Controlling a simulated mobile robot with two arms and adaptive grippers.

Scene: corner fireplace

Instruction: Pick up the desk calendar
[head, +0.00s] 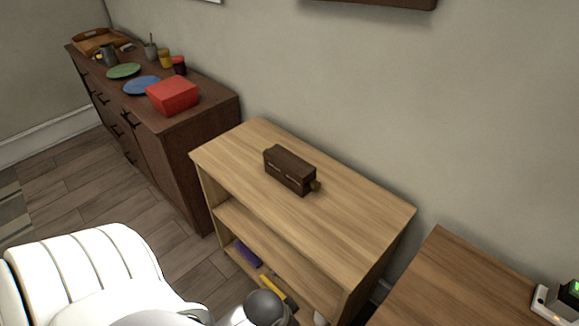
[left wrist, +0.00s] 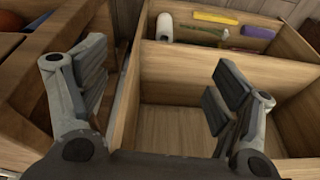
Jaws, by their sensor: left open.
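A small dark brown wooden block with a knob at its right end, probably the desk calendar (head: 289,170), lies on top of the light wooden shelf unit (head: 345,205). It does not show in the left wrist view. My left gripper (left wrist: 160,92) is open and empty, with its two grey fingers wide apart in front of the shelf unit's open compartments (left wrist: 190,130). In the head view only my white left arm shows at the bottom; its fingers are out of sight. My right gripper is in neither view.
A dark sideboard (head: 190,170) at the left holds a red box (head: 172,96), plates and jars. A brown table (head: 450,290) stands at the right. A purple item (left wrist: 258,31) and a white roll (left wrist: 165,27) lie inside the shelf. The shelf top around the block is clear.

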